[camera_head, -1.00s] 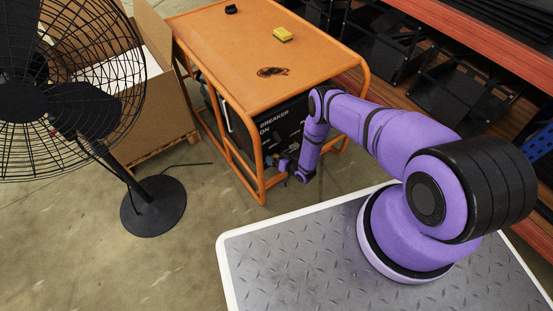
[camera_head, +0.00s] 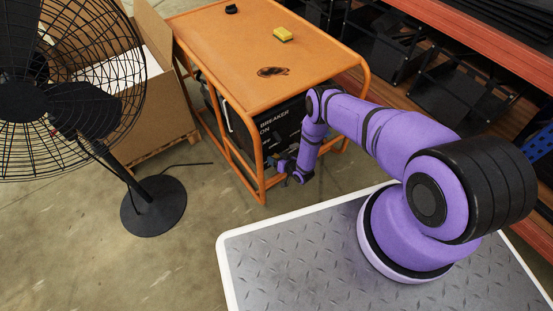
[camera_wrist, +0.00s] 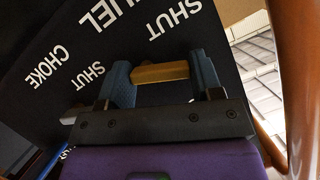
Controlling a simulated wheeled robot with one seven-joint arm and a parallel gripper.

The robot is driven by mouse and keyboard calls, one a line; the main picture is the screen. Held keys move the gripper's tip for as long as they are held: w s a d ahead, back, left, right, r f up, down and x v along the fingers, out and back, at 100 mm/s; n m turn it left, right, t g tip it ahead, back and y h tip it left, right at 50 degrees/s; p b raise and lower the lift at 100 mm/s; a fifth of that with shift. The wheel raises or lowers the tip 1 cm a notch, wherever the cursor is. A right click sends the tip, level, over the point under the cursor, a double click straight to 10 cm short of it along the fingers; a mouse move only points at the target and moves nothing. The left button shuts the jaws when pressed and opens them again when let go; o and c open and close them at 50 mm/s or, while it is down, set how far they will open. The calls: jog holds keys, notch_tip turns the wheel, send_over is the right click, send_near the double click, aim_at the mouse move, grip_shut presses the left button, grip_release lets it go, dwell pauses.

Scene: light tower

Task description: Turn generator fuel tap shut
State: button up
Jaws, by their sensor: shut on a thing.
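The generator (camera_head: 262,80) has an orange frame and top and a dark front panel (camera_head: 275,130) with white lettering. In the wrist view, the panel reads SHUT, FUEL and CHOKE. My gripper (camera_wrist: 164,80) is close to the panel, its two blue fingers on either side of a yellow-orange tap handle (camera_wrist: 160,72). The fingers are shut on the handle, which lies nearly level across the wrist picture. In the head view, my gripper (camera_head: 281,164) is small at the generator's lower front, and the tap cannot be made out there.
A black fan (camera_head: 150,205) stands left of the generator, with an open cardboard box (camera_head: 160,110) behind it. A yellow sponge-like block (camera_head: 283,34) and a small black item (camera_head: 231,9) lie on the generator top. Shelving with black bins (camera_head: 455,90) is at right. An orange tube (camera_wrist: 292,80) runs close at right in the wrist view.

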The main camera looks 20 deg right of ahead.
jog(key=shift+a+f+n+t+h, duration=0.1)
jog(key=shift+f+n+t+h, duration=0.1)
jog(key=shift+n+h, duration=0.45)
jog(key=shift+f+n+t+h, duration=0.1)
jog(key=shift+n+t+h, duration=0.2)
jog(key=shift+n, duration=0.55)
jog(key=o, duration=0.9)
jog(key=v, duration=1.1)
jog(key=shift+w+a+r, duration=0.1)
